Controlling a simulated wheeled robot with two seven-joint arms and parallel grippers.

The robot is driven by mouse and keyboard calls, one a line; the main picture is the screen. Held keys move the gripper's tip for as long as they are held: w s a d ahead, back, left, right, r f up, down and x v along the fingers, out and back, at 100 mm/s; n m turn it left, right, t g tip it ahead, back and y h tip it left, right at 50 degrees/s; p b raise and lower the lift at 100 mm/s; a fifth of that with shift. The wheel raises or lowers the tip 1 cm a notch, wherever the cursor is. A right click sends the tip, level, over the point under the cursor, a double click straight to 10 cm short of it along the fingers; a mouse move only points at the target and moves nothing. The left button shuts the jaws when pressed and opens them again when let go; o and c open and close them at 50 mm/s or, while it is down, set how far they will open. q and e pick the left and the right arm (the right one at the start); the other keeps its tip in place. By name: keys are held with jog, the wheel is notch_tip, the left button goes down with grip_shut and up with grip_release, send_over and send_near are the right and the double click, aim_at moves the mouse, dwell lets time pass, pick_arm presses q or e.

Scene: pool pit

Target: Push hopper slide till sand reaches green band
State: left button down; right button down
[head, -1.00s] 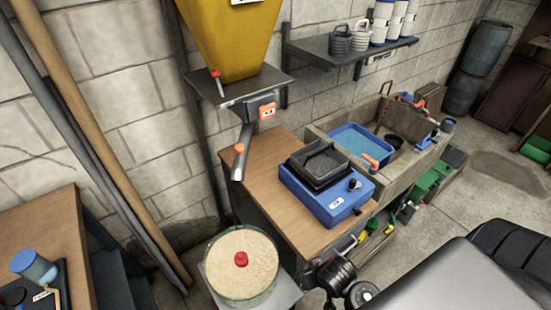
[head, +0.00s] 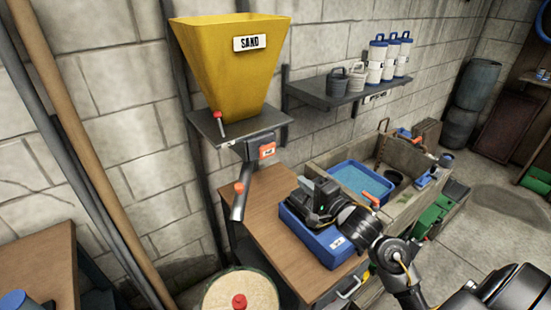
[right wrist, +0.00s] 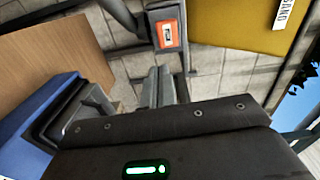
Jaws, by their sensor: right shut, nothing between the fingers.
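The yellow hopper (head: 232,62), labelled SAND, is on the wall above a metal plate (head: 262,122). The slide's orange square face (head: 267,151) is just under that plate; it also shows at the top of the right wrist view (right wrist: 167,33). A grey spout (head: 238,207) with an orange end piece hangs below. The round sand container (head: 215,291) with a red knob is cut off by the bottom edge; I see no green band. My right gripper (head: 303,184) is shut and empty, right of and below the slide, apart from it. Its fingers (right wrist: 160,80) point toward the slide's side.
The blue machine (head: 312,243) on the wooden bench (head: 265,235) lies under my right gripper and is partly hidden. A wall shelf (head: 345,92) holds several containers. Pipes lean at left.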

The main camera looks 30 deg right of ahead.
jog(key=shift+w+r, duration=0.15)
jog(key=shift+r, duration=0.3)
jog(key=shift+w, duration=0.1)
jog(key=p, duration=0.3)
send_near(270, 153)
jog(key=w, duration=0.5)
jog(key=shift+w+a, duration=0.2)
jog(key=shift+a, duration=0.15)
jog(key=shift+w+f, duration=0.1)
jog(key=shift+w, duration=0.55)
jog(key=shift+a, duration=0.1)
